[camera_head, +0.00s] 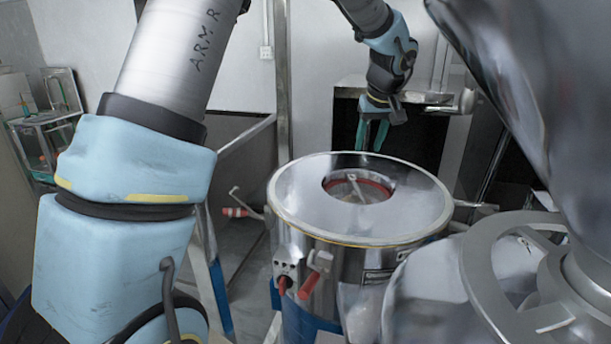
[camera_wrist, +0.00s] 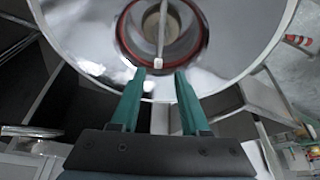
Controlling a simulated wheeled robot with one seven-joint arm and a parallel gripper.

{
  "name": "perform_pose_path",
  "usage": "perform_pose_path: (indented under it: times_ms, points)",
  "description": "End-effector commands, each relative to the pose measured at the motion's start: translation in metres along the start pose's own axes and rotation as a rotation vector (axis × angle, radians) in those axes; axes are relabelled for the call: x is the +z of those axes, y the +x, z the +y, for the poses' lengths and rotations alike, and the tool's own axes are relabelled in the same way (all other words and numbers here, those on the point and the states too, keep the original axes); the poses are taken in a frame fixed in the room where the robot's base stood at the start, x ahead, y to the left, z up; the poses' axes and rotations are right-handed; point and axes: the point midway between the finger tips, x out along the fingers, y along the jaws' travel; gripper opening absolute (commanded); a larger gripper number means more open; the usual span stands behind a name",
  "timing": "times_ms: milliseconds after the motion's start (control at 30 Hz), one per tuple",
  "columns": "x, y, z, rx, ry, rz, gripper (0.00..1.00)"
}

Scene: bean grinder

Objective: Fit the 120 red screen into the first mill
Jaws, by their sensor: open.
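The mill (camera_head: 300,208) is a round steel drum with a flat polished lid and a round opening. Inside the opening is a red ring (camera_head: 374,186), which I take for the red screen, with a light rod across it. In the wrist view the red ring (camera_wrist: 123,42) lines the opening, and the rod ends in a white tip (camera_wrist: 158,61). I cannot read any number on the ring. My gripper (camera_head: 371,148) is over the far edge of the lid, pointing down. In the wrist view its teal fingers (camera_wrist: 159,73) are apart, empty, near the opening's rim.
A large shiny steel machine with a handwheel (camera_head: 500,290) fills the right front. A red-handled lever (camera_head: 236,212) sticks out left of the mill. A rack (camera_head: 45,130) stands at the far left. A steel shelf (camera_head: 430,100) is behind my gripper.

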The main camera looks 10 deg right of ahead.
Motion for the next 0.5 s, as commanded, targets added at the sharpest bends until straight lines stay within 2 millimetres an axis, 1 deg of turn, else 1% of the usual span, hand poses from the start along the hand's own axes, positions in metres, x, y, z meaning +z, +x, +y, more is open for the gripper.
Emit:
perform_pose_path:
  times_ms: [67,133,167,233,267,300,367,400,467,500]
  points:
    - [0.0,0.0,0.0,0.0,0.0,0.0,0.46]
    - [0.0,0.001,-0.008,-0.004,0.003,-0.006,0.46]
    - [0.0,0.002,-0.015,-0.007,0.004,-0.01,0.46]
    - [0.003,0.007,-0.044,-0.019,0.013,-0.032,0.46]
    - [0.005,0.01,-0.061,-0.026,0.018,-0.045,0.46]
    - [0.01,0.013,-0.088,-0.033,0.025,-0.067,0.46]
    - [0.023,0.018,-0.134,-0.042,0.032,-0.105,0.46]
    - [0.035,0.021,-0.167,-0.045,0.035,-0.13,0.46]
    - [0.057,0.022,-0.213,-0.043,0.034,-0.164,0.46]
    - [0.073,0.022,-0.241,-0.039,0.03,-0.184,0.46]
